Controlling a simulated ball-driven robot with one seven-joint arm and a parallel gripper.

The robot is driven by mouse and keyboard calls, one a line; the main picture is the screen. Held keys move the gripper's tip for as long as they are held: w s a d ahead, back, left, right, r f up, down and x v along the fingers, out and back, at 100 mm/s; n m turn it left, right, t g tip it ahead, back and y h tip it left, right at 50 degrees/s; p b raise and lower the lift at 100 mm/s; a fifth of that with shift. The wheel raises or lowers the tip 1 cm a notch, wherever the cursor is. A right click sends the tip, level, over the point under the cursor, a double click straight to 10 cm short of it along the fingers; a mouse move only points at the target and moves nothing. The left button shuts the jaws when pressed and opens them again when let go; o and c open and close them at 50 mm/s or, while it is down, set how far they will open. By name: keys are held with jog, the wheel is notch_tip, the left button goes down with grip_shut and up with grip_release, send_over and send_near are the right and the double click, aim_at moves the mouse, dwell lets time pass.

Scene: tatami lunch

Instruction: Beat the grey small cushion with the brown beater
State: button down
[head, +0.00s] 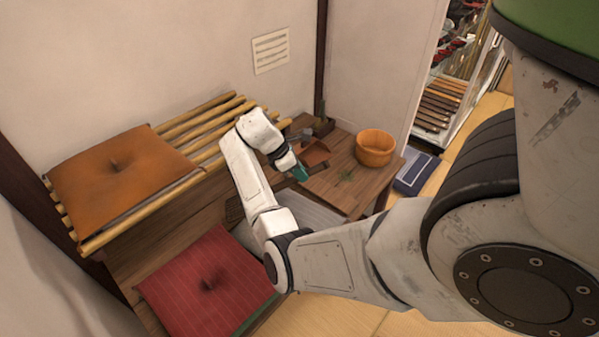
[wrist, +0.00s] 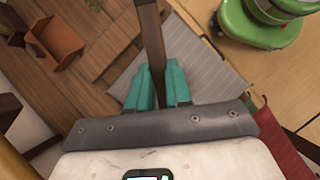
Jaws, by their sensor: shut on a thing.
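My gripper (head: 301,172) is above the low wooden bench, and its teal fingers are shut on the brown beater. In the wrist view, the beater's brown shaft (wrist: 152,40) runs up from between the fingers (wrist: 157,88) and out of the top edge, so its far end is hidden there. The grey small cushion (head: 305,214) lies on the bench, partly hidden behind my arm. In the wrist view the striped grey cushion (wrist: 212,72) lies behind and below the shaft. I cannot tell whether the beater touches it.
A red cushion (head: 208,281) lies nearer on the bench. An orange cushion (head: 120,172) lies on the bamboo slats (head: 205,128) at left. A wooden tub (head: 375,149) and a brown scoop-like box (head: 315,152) stand at the far end.

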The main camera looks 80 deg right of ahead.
notch_tip(320, 180, down, 10)
jog(key=b, duration=0.4)
notch_tip(320, 180, up, 10)
jog(key=p, duration=0.4)
jog(key=shift+a+r+p, duration=0.1)
jog(key=shift+r+p, duration=0.15)
jog(key=shift+p, duration=0.05)
jog(key=shift+s, duration=0.15)
